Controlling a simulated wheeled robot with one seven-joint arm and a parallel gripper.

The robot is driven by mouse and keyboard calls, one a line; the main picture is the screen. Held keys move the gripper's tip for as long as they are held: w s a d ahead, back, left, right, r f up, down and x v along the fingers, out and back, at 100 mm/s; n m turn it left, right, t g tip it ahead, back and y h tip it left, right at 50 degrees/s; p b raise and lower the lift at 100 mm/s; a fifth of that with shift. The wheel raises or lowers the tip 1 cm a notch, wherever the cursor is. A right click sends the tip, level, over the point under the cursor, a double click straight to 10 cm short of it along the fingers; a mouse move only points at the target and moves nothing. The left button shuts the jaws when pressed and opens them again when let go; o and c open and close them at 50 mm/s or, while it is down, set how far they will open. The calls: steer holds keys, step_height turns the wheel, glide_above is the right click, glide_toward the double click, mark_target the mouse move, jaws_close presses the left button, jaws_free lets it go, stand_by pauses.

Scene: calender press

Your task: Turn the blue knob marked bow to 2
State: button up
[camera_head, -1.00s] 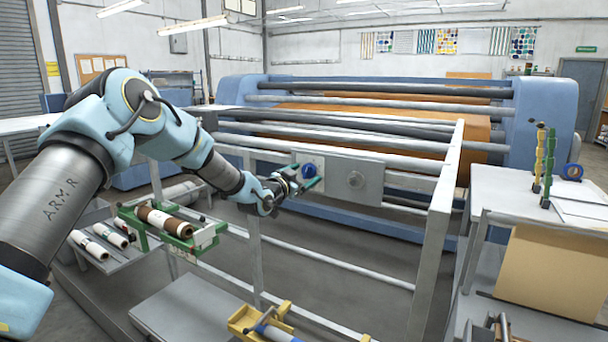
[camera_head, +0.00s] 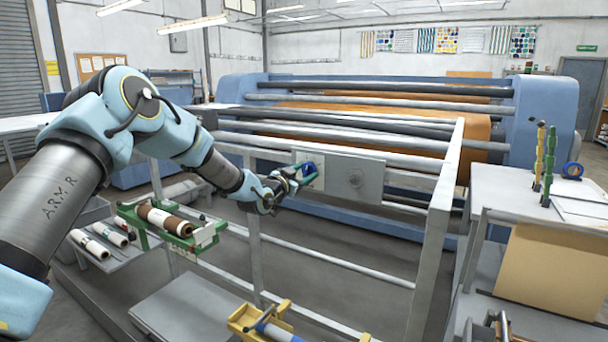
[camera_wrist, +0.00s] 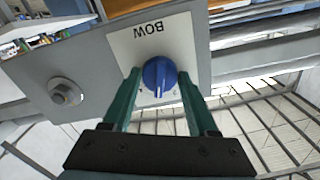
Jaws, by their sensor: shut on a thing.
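The blue knob (camera_wrist: 159,76) sits on a white plate marked BOW (camera_wrist: 150,32), which shows upside down in the wrist view. A white pointer line on the knob runs toward the gripper side of the picture, near small dial marks that I cannot read surely. My gripper (camera_wrist: 160,80) has its two green fingers on either side of the knob, shut on it. In the head view the knob (camera_head: 309,169) is partly hidden by my gripper (camera_head: 304,174).
A grey panel (camera_head: 358,190) carries the plate and a round metal fitting (camera_head: 354,179). The press rollers (camera_head: 380,106) lie behind. A grey rail frame (camera_head: 436,225) stands around the front. A green holder with a roll (camera_head: 165,220) is below the arm.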

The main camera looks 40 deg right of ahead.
steer(key=shift+f, duration=0.1)
steer(key=shift+f+n+b, duration=0.1)
steer(key=shift+n+b, duration=0.5)
steer(key=shift+b, duration=0.5)
steer(key=n+b, duration=0.2)
steer(key=shift+b, duration=0.4)
steer(key=shift+n+b, duration=1.7)
steer(key=shift+n, duration=0.5)
steer(key=shift+r, duration=0.2)
steer(key=o, duration=1.4)
steer(key=shift+c, duration=0.2)
steer(key=b+v, duration=0.3)
steer(key=v, duration=0.8)
